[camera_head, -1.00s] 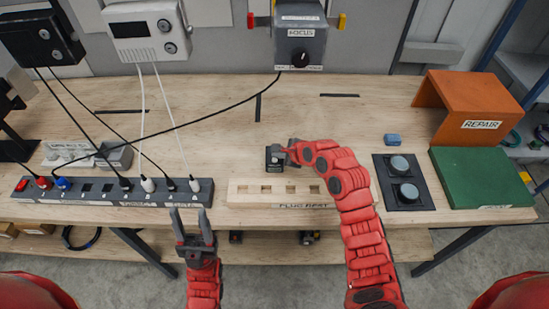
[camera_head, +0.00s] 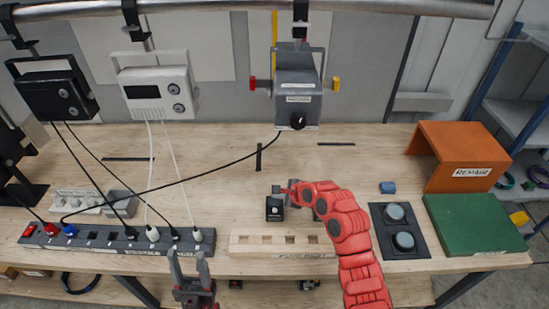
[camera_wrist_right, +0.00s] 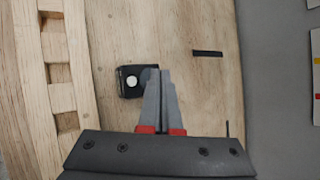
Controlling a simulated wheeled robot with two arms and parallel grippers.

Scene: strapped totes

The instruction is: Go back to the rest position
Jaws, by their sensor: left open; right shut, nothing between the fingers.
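My left gripper (camera_head: 191,272) is open and empty in the head view, in front of the bench edge below the power strip. My right arm reaches in from the lower right of the head view. Its gripper (camera_head: 280,190) is just behind a small black block with a white dot (camera_head: 275,209). In the right wrist view the right gripper's fingers (camera_wrist_right: 160,78) are closed together with nothing between them. Their tips are beside the black block (camera_wrist_right: 131,82), which stands on the wooden bench. I cannot tell whether they touch it.
A power strip (camera_head: 110,238) with plugs and cords lies at the left front. The wooden plug rest (camera_head: 250,244) is at the front middle. Black pad with two round knobs (camera_head: 378,220), green block (camera_head: 470,225) and orange repair stand (camera_head: 425,145) are at the right. A grey box (camera_head: 298,90) hangs behind.

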